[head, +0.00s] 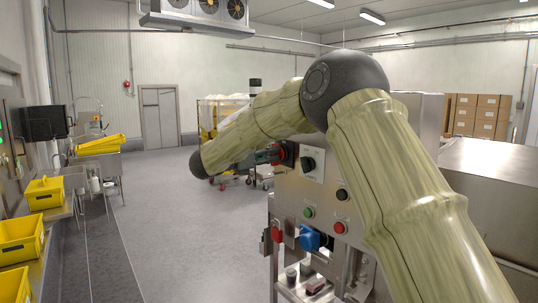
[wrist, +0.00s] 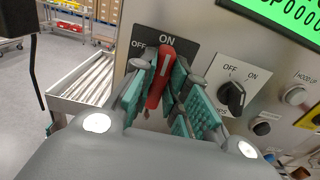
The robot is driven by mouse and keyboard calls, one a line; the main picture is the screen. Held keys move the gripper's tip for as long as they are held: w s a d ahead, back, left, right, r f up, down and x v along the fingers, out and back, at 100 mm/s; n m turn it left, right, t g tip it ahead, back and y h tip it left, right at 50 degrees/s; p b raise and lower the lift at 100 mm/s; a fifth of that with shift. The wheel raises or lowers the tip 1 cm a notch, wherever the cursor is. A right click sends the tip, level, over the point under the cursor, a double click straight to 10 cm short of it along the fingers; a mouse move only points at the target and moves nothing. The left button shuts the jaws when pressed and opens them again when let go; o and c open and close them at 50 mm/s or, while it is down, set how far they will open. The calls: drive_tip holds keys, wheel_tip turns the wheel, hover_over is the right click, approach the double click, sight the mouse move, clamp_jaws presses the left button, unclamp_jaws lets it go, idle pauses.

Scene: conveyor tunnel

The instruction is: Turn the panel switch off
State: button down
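In the wrist view, a red switch handle (wrist: 160,78) stands on a black plate (wrist: 184,48) marked OFF at the left and ON at the top. The handle points up, towards ON. My gripper (wrist: 167,80) has its teal-padded fingers on both sides of the handle, close to it. I cannot tell whether both pads press on it. To the right, a black rotary knob (wrist: 233,95) sits on a pale plate marked OFF and ON. In the head view my gripper (head: 272,155) is at the panel's left edge, partly hidden by my arm.
The steel control panel (head: 322,200) also carries a green button (head: 308,212), a red button (head: 339,227) and a blue socket (head: 310,238). A green display (wrist: 285,20) is above right. A roller conveyor (wrist: 85,82) lies left of the panel. The floor (head: 190,230) to the left is clear.

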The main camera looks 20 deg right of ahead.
drive_tip(key=shift+f+n+b, duration=0.1)
drive_tip(key=shift+n+b, duration=0.2)
drive_tip(key=shift+b, duration=0.2)
drive_tip(key=n+b, duration=0.1)
drive_tip(key=n, duration=0.4)
drive_tip(key=n+b, duration=0.2)
drive_tip(key=n, duration=0.4)
drive_tip(key=n+b, duration=0.2)
drive_tip(key=n, duration=0.4)
drive_tip(key=shift+w+a+f, duration=0.15)
drive_tip(key=shift+w+f, duration=0.1)
drive_tip(key=shift+w, duration=0.1)
drive_tip(key=shift+n, duration=0.3)
drive_tip(key=c, duration=1.4)
unclamp_jaws()
drive_tip(key=shift+a, duration=0.1)
